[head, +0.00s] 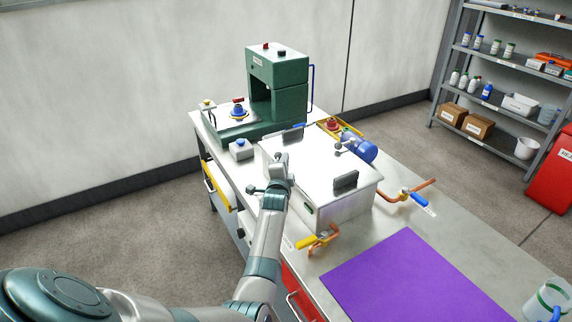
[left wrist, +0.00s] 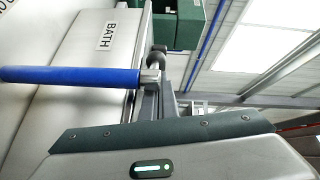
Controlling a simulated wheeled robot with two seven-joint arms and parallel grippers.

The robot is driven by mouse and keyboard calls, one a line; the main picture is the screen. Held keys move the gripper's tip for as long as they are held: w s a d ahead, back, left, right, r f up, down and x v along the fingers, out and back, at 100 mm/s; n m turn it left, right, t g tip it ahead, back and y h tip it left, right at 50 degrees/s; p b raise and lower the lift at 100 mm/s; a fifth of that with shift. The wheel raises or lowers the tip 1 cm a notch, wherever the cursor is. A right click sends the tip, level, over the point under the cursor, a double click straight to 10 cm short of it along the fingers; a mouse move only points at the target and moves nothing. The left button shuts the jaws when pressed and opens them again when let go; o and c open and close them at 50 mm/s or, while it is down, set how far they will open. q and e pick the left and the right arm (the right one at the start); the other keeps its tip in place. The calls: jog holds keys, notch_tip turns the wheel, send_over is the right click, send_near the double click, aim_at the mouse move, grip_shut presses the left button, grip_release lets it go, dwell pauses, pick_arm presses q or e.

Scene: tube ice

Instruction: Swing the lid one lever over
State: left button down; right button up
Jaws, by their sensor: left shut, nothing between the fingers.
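A white metal box with a flat closed lid (head: 310,156) stands on the bench. Two dark handles stand on the lid, one at the back (head: 292,136) and one at the front right (head: 346,180). A lever with a blue grip (head: 414,198) sits on an orange pipe at the right. A lever with a yellow grip (head: 307,241) is at the front. My left gripper (head: 283,158) is shut and empty at the left edge of the lid. In the left wrist view a blue bar (left wrist: 70,75) reaches to the gripper (left wrist: 154,70), under a BATH label. I cannot tell whether they touch. My right gripper is out of view.
A green press (head: 278,88) stands behind the box. A blue cylinder (head: 358,149) lies beside the lid's right back edge. A purple mat (head: 412,280) covers the front bench, with a beaker (head: 545,300) at its right. Shelves (head: 500,55) stand at the far right.

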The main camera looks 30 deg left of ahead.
pick_arm(q)
jog(key=shift+a+b, duration=0.2)
jog(key=shift+b, duration=0.15)
jog(key=shift+w+a+f+n+g+y+b, duration=0.1)
jog(key=shift+n+g+y+b, duration=0.2)
jog(key=shift+n+y+b, duration=0.15)
jog(key=shift+y, duration=0.35)
jog(key=shift+a+n+g+b, duration=0.1)
jog(key=shift+n+g+b, duration=0.15)
jog(key=shift+g+b, duration=0.05)
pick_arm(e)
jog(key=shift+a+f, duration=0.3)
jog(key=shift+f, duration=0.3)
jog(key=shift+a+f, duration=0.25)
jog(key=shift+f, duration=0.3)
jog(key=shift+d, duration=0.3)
